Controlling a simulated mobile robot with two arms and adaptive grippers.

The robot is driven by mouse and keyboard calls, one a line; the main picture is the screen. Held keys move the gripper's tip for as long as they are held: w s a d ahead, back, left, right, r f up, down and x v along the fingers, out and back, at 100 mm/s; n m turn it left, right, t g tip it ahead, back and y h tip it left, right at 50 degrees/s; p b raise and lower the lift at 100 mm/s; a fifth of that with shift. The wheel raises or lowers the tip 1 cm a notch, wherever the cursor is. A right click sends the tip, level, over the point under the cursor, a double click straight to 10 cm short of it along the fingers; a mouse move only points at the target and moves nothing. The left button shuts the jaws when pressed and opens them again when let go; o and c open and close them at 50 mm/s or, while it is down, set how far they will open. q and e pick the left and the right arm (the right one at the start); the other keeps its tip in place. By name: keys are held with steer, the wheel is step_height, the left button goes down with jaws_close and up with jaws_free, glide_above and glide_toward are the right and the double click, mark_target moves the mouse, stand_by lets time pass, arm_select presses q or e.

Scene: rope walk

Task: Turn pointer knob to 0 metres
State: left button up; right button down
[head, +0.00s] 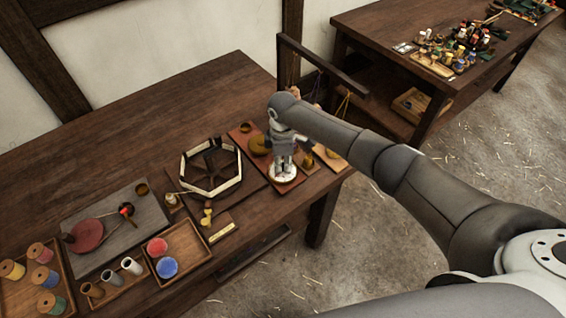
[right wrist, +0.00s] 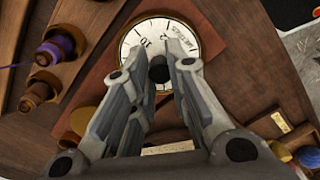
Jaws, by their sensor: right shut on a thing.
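The white round dial (head: 284,178) sits on a reddish-brown board (head: 240,132) near the right end of the long wooden table. In the right wrist view the dial (right wrist: 150,33) shows a brass-coloured rim, a printed 10 and 2, and some lettering. My right gripper (head: 283,164) points down over the dial. In the right wrist view its fingers (right wrist: 161,76) are shut on the dark pointer knob (right wrist: 159,66) at the dial's middle. The fingers hide the near part of the dial, and the pointer's exact reading cannot be told. My left gripper is out of view.
Farther left are a grey board (head: 150,209) and wooden trays with spools (head: 37,253) and coloured balls (head: 167,267). A second cluttered table (head: 380,22) stands at the back right.

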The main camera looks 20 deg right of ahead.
steer(key=n, duration=0.5)
steer(key=shift+w+a+n+b, duration=0.1)
steer(key=shift+n+b, duration=0.2)
steer(key=shift+b, duration=0.1)
steer(key=shift+r+n+b, duration=0.1)
steer(key=shift+n+b, duration=0.2)
steer(key=shift+n, duration=2)
steer(key=c, duration=1.4)
jaws_free()
steer(key=shift+o, duration=0.2)
step_height(320, 180, up, 12)
